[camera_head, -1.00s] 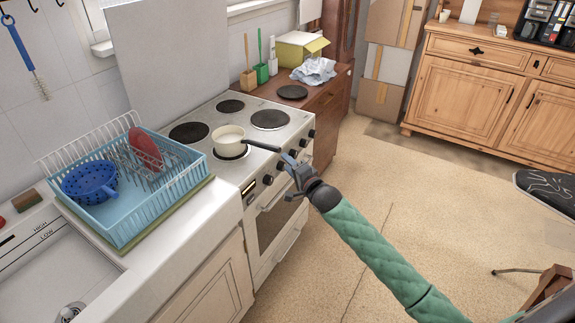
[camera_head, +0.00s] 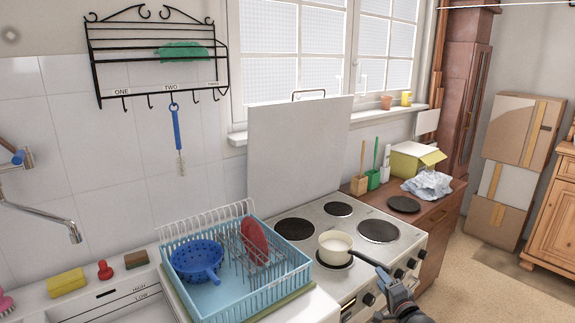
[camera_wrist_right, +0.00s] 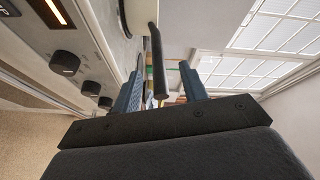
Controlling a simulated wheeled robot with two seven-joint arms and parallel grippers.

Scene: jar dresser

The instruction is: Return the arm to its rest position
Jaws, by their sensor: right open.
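My right gripper (camera_head: 390,284) is at the lower right of the head view, in front of the stove, at the outer end of the saucepan's dark handle (camera_head: 369,259). In the right wrist view its two blue-grey fingers (camera_wrist_right: 160,92) are apart, with the handle (camera_wrist_right: 158,65) showing between them; I cannot tell whether they touch it. The cream saucepan (camera_head: 336,246) stands upright on a front burner of the white stove (camera_head: 304,236). My left gripper is not in view.
Stove knobs (camera_head: 399,273) are close to the right gripper. A blue dish rack (camera_head: 297,278) with a blue colander (camera_head: 197,259) and a red plate (camera_head: 255,241) stands left of the stove. A brown cabinet (camera_head: 437,225) is to the right. Open floor (camera_head: 482,279) lies at lower right.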

